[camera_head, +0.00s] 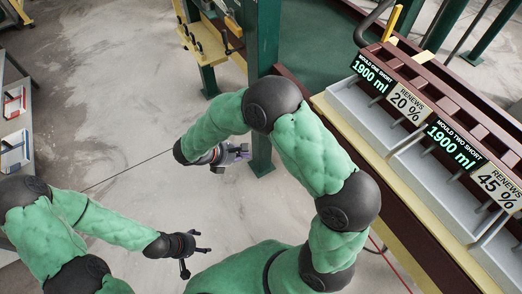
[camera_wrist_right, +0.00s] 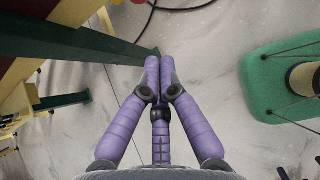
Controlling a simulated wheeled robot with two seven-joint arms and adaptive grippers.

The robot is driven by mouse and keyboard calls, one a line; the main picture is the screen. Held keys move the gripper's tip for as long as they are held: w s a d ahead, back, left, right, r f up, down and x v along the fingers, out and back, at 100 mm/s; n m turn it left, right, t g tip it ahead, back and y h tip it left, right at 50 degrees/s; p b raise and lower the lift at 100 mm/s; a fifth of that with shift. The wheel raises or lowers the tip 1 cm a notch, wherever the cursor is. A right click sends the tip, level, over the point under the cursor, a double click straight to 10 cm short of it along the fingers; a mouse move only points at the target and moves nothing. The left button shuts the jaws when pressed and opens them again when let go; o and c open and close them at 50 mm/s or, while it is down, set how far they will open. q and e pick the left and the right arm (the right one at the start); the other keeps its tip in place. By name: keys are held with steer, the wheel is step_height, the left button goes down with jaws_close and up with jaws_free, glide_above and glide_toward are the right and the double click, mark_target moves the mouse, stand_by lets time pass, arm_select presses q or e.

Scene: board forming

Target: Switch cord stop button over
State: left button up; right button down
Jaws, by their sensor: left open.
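No cord stop button can be made out for certain in either view. A thin dark cord (camera_head: 128,170) runs slantwise between my two arms, above or along the floor; I cannot tell which. My right gripper (camera_head: 240,153) is in the middle of the head view, beside a green post (camera_head: 263,80). In the right wrist view its purple fingers (camera_wrist_right: 159,75) lie together with nothing visible between them. My left gripper (camera_head: 200,252) is low in the head view, fingers spread and empty, over bare floor.
A yellow bracket with fittings (camera_head: 203,42) is at the top. A long machine with display signs (camera_head: 371,76) fills the right side. A grey bench (camera_head: 14,125) stands at the left edge. Open concrete floor (camera_head: 110,90) lies between. The wrist view shows a green pad (camera_wrist_right: 262,85) at right.

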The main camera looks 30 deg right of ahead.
steer(key=d+r+b+x, duration=0.1)
steer(key=x, duration=0.5)
steer(key=d+r+b+x, duration=0.1)
steer(key=b+x, duration=0.1)
steer(key=x, duration=0.4)
steer(key=shift+d+f, duration=0.15)
steer(key=shift+f, duration=0.1)
steer(key=shift+w+d+r, duration=0.15)
steer(key=shift+d, duration=1.05)
steer(key=shift+a, duration=0.1)
